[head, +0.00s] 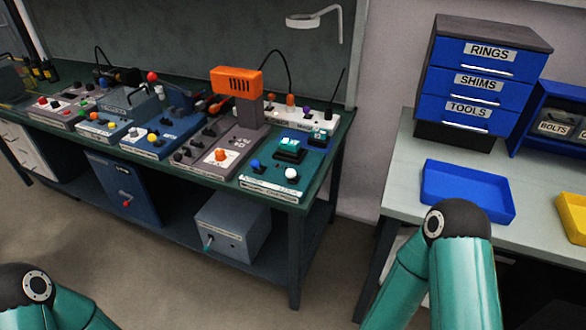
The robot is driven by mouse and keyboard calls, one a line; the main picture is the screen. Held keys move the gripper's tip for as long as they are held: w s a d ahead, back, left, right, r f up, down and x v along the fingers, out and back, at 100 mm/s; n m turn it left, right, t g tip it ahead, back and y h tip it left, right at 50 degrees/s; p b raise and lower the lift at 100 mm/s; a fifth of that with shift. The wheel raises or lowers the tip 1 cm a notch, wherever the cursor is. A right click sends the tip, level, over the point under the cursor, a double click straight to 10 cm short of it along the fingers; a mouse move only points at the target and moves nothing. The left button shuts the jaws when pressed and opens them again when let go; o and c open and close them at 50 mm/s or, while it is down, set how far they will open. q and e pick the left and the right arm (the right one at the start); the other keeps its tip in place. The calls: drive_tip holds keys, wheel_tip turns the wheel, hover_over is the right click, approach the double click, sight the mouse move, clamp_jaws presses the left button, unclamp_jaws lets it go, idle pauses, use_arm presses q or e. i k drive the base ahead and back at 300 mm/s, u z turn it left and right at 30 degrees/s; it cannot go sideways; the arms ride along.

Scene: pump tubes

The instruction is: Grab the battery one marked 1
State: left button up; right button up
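I cannot make out a battery marked 1 in the head view; no readable "1" shows on any object. A small teal block (292,145) sits in a black holder on the teal panel at the right end of the long bench, and another small teal-and-white piece (319,134) is just behind it. I cannot tell whether either is a battery. Both my grippers are out of view. Only teal links and dark joints of my arms show, at the lower left and lower right.
The long green bench (300,207) carries several control panels and an orange device (237,82). A grey box (232,222) is on its lower shelf. On the right table (400,180) are a blue drawer unit (475,90), an empty blue tray (467,188) and a yellow tray (572,215).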

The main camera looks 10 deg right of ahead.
sight(291, 148)
drive_tip(key=k, duration=0.7)
drive_tip(key=u, duration=0.6)
drive_tip(key=i, duration=0.9)
drive_tip(key=u, duration=0.55)
drive_tip(key=i, duration=0.8)
drive_tip(key=z, duration=0.75)
drive_tip(key=i, duration=0.55)
drive_tip(key=z, duration=0.45)
drive_tip(key=k, duration=0.95)
drive_tip(key=z, duration=0.15)
drive_tip(key=i, duration=0.95)
drive_tip(key=u, duration=0.05)
